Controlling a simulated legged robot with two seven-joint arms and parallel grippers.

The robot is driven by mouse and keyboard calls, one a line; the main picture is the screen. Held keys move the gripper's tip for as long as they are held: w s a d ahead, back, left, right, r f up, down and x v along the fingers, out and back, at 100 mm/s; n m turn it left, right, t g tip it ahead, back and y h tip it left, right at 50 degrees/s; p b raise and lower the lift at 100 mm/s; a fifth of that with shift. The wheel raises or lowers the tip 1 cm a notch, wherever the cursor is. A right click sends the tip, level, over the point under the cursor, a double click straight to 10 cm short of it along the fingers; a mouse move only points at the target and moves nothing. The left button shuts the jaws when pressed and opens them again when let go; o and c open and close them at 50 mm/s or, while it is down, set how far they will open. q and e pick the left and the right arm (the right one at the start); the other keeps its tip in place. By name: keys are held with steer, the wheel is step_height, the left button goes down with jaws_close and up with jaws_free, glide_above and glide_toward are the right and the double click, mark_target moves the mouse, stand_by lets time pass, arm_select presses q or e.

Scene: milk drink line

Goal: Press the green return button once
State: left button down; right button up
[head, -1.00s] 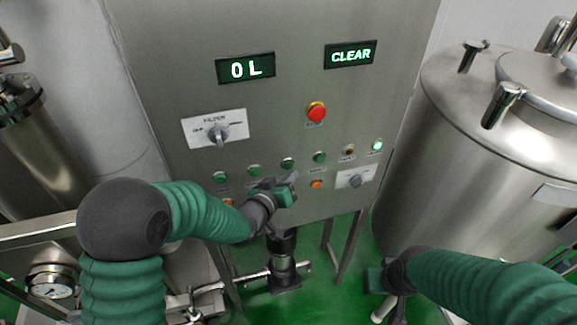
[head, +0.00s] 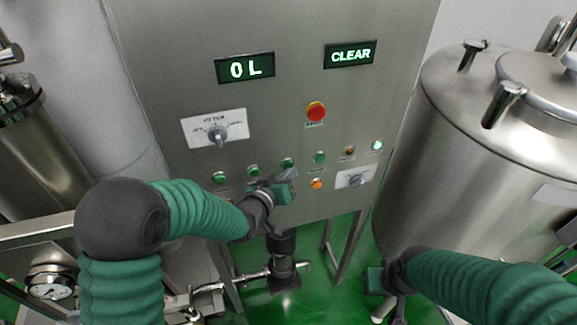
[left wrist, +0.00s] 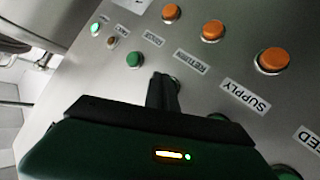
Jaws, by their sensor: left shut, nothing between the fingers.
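The control panel (head: 270,115) carries a row of green buttons with orange buttons below. The green return button (head: 288,162) is the third green one from the left in the head view. In the left wrist view, the RETURN label (left wrist: 190,61) shows, but its green button is hidden behind my fingers. My left gripper (head: 289,177) is shut and empty, its tips just below the return button in the head view. The closed fingers also show in the left wrist view (left wrist: 163,88). I cannot tell whether they touch the button. My right gripper (head: 376,281) is low at the right, away from the panel.
Neighbouring green buttons (head: 319,157) and an orange button (head: 316,184) are close to my left gripper. A red button (head: 316,111), a filter knob (head: 217,134) and displays reading "0 L" (head: 245,68) and "CLEAR" (head: 350,54) are higher. A steel tank (head: 465,150) stands right.

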arm_select(q)
steer(key=shift+w+a, duration=0.1)
steer(key=shift+w, duration=0.35)
stand_by(0.3)
stand_by(0.3)
steer(key=shift+s+d, duration=0.25)
steer(key=shift+s, duration=0.6)
steer(key=shift+b, duration=0.3)
steer(key=s, duration=0.1)
steer(key=s+d, duration=0.1)
steer(key=s, duration=0.1)
steer(key=s+b, duration=0.1)
steer(key=shift+s+d, duration=0.3)
steer(key=shift+s, duration=0.1)
steer(key=shift+w, duration=0.1)
